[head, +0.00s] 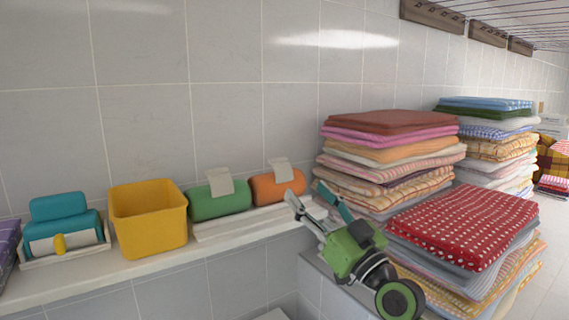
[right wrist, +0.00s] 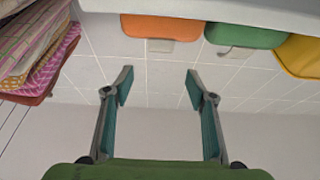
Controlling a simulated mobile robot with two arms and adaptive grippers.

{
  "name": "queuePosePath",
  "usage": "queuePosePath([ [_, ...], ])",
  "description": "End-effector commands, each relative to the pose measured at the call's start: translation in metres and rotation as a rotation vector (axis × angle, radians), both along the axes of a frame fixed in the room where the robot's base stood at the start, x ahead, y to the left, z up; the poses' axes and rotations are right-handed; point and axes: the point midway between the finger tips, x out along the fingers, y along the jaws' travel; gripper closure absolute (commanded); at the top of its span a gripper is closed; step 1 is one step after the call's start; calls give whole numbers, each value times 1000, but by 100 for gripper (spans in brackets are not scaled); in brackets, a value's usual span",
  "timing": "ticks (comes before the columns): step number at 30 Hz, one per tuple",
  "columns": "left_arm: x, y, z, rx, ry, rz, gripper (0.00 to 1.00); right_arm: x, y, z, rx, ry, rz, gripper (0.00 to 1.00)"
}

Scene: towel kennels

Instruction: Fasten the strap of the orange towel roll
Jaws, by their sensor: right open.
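The orange towel roll (head: 268,189) lies on the wall ledge beside the green roll. Its pale strap (head: 280,169) stands up above the roll, with its free end not lying against the front. My right gripper (head: 306,193) is open and empty, just right of the orange roll and apart from it. In the right wrist view, which looks upside down, the orange roll (right wrist: 150,27) and its strap (right wrist: 160,46) are beyond the open fingers (right wrist: 159,76). My left gripper is not in view.
A green roll (head: 219,203) with a raised strap, a yellow bin (head: 149,226) and a teal roll stack (head: 62,222) share the ledge (head: 100,267). Tall folded towel stacks (head: 390,152) and a red dotted towel pile (head: 465,222) crowd my right arm.

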Motion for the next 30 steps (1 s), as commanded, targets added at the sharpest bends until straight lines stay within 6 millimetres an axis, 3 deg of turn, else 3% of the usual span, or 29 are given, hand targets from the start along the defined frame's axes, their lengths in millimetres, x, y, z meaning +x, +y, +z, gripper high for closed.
queuePosePath([
  [4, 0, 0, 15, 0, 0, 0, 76, 22, 17, 16, 1, 2, 2, 49],
  [15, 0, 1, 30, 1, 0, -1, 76, 67, 49, 36, -2, 1, 0, 49],
  [30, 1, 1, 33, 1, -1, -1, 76, 81, 59, 41, -2, 1, -1, 49],
])
